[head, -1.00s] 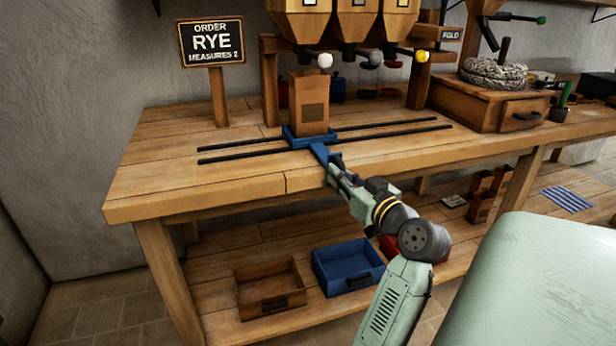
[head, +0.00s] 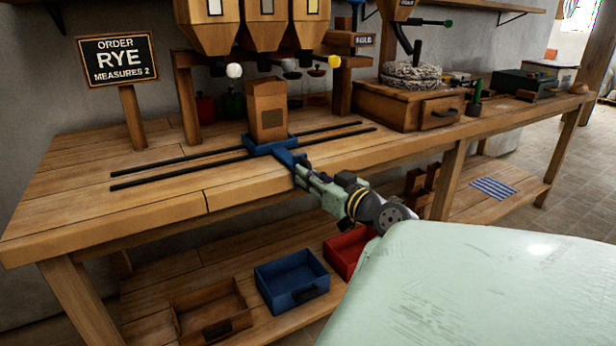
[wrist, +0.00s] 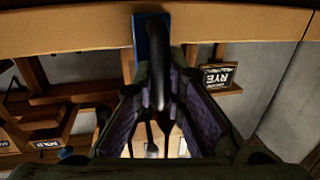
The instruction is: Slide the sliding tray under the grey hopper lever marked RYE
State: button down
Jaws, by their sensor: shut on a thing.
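The blue sliding tray (head: 262,149) sits on two dark rails and carries a tall brown paper bag (head: 268,108). My gripper (head: 299,172) is shut on the tray's handle at the bench's front edge; the dark handle shows between the fingers in the wrist view (wrist: 156,85). The grey lever knob (head: 290,64) hangs behind and slightly right of the bag, between a white knob (head: 234,70) and a yellow knob (head: 334,61). The tray stands between the white and grey knobs. The hopper labels are too small to read.
The sign reading ORDER RYE MEASURES 2 (head: 117,60) stands at the left. The rails (head: 330,136) are clear on both sides of the tray. A wooden mill box (head: 400,105) stands right of the rails. Open drawer-like trays, including a blue one (head: 290,280), sit on the shelf below.

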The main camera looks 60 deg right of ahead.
jog(key=c, duration=1.6)
grip_release()
jog(key=shift+c, duration=0.2)
jog(key=v, duration=1.2)
